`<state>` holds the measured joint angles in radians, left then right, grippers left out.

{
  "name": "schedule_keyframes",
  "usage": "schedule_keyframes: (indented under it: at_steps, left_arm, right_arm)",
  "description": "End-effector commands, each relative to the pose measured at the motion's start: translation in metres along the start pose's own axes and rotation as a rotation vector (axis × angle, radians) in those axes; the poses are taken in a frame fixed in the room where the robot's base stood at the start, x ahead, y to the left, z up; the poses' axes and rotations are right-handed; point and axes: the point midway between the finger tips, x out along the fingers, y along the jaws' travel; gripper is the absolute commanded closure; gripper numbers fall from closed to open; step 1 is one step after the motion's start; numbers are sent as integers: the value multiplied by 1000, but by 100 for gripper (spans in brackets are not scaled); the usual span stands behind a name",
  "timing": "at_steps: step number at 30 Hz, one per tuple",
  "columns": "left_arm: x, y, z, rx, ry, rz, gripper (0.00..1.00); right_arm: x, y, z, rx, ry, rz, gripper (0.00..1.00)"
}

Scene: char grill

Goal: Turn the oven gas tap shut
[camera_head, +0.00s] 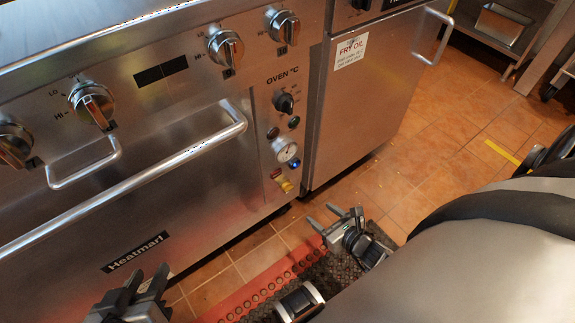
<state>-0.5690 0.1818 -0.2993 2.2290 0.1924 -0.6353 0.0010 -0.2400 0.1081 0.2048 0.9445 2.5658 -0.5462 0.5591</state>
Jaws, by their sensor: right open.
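A small yellow tap handle (286,186) sits low on the right side of the oven front, below the pressure-type gauge (287,151) and beside a small red part (276,173). It looks tilted, but its exact setting is too small to tell. My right gripper (321,215) is open and empty, low in front of the oven, right of and below the yellow handle in the picture, apart from it. My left gripper (147,276) is at the bottom left, below the Heatmart label, with its two fingers apart and nothing between them.
The steel oven (80,225) has a long door handle (150,176) sticking out and several knobs above. A dark OVEN °C knob (284,103) is above the gauge. A fryer cabinet (385,100) stands right of it. A red-edged mat (262,290) lies on the tiled floor (450,140).

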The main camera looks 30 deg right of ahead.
Motion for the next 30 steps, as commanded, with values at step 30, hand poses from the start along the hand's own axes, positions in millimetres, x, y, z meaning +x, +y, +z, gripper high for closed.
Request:
schedule_keyframes:
  at_steps: [30]
  left_arm:
    - [-9, 26, -36, -85, 311, 138, 64]
  right_arm:
    - [155, 1, 2, -8, -3, 4, 45]
